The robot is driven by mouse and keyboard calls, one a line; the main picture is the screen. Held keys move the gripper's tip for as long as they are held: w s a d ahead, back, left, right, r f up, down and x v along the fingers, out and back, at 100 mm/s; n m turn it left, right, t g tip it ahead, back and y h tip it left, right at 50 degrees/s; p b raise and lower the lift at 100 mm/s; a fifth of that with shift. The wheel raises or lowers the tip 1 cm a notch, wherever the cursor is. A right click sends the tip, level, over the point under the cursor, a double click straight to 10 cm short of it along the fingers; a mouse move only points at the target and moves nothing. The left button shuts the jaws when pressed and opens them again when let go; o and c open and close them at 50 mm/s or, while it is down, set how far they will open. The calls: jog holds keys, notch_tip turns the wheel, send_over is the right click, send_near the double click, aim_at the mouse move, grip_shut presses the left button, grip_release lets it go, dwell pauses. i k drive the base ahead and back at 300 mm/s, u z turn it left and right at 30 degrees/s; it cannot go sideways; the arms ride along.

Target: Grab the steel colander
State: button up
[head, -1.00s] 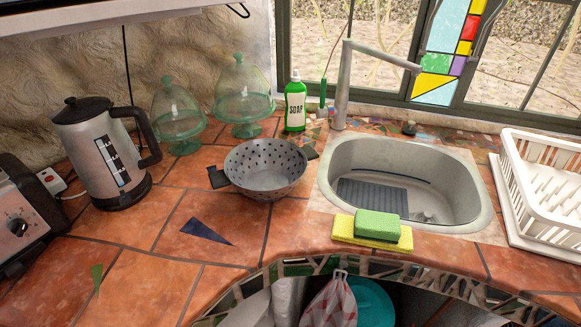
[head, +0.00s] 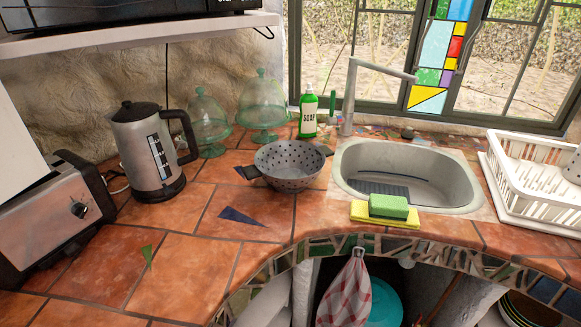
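The steel colander (head: 288,178) is a grey perforated bowl with two dark side handles. It stands upright on the terracotta-tiled counter (head: 200,270), left of the sink, and looks empty. Nothing touches it from above. My gripper is not in the head view.
The sink (head: 410,170) lies right of the colander, with a green and yellow sponge (head: 388,207) at its front edge. A soap bottle (head: 308,112) and glass domes (head: 263,100) stand behind. A kettle (head: 150,155) and toaster (head: 50,215) are left. The counter before the colander is clear.

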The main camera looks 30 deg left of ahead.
aim_at(289, 166)
jog(key=z, duration=0.05)
jog(key=i, duration=0.15)
jog(key=u, duration=2.75)
jog(key=k, duration=0.5)
jog(key=z, duration=1.05)
jog(key=i, duration=0.6)
jog(key=u, duration=0.15)
